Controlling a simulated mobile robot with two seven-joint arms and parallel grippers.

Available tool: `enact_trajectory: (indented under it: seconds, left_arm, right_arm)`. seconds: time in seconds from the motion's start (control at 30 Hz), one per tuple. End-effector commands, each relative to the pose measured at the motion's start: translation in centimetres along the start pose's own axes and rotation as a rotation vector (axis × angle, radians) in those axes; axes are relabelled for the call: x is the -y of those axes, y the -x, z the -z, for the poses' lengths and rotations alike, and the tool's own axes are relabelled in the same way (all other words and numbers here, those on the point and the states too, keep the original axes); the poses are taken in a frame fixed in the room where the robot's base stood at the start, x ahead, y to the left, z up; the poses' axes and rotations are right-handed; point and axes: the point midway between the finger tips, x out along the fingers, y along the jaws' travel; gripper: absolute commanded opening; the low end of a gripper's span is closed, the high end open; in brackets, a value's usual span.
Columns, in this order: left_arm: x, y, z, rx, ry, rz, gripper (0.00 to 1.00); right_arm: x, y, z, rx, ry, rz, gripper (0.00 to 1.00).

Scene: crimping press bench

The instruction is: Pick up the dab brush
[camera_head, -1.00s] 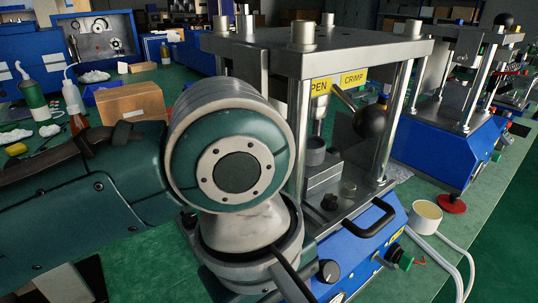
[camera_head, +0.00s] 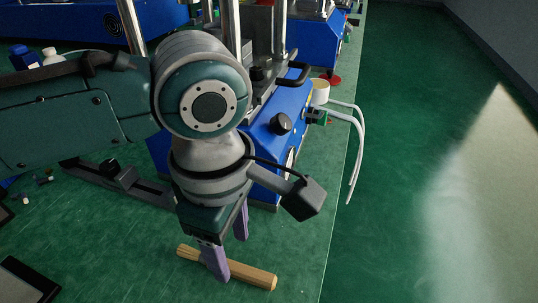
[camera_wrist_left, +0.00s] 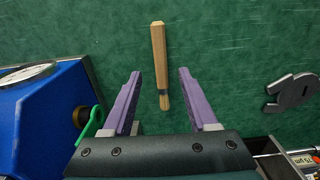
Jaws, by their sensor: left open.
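The dab brush (camera_head: 252,277) lies on the green bench top near its front edge, with a wooden handle to the right and pale bristles to the left. In the left wrist view the brush (camera_wrist_left: 159,55) lies between and beyond the fingers, its bristle end nearest me. My left gripper (camera_head: 230,258) points down over the brush, open and empty. One purple finger hides part of the brush in the head view. Both purple fingers of the gripper (camera_wrist_left: 159,73) stand apart in the left wrist view. I cannot tell the exact height. My right gripper is not in view.
The blue press base (camera_head: 275,145) stands just behind the gripper, with a round cup (camera_head: 320,92) and white cables (camera_head: 358,150) at its right. A grey flat part (camera_wrist_left: 292,91) lies right in the left wrist view. Bench around the brush is clear.

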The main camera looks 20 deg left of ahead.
Motion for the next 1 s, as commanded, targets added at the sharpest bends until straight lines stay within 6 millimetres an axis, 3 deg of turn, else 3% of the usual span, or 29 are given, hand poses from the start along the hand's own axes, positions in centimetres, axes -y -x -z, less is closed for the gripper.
enact_trajectory:
  seconds: [0.03, 0.2, 0.53, 1.0]
  left_arm:
    - [0.0, -1.2, -0.1, -0.001, -0.001, 0.001, 0.59]
    - [0.1, -3.6, -0.2, -0.001, 0.0, 0.001, 0.59]
    - [0.1, -4.1, -0.2, 0.0, -0.002, -0.001, 0.58]
    - [0.1, -4.1, -0.2, 0.0, -0.002, -0.001, 0.05]
  right_arm:
    - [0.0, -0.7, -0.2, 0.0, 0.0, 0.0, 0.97]
    - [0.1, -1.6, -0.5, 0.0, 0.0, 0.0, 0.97]
    - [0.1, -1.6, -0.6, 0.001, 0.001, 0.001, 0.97]
    - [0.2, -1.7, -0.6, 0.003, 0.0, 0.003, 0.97]
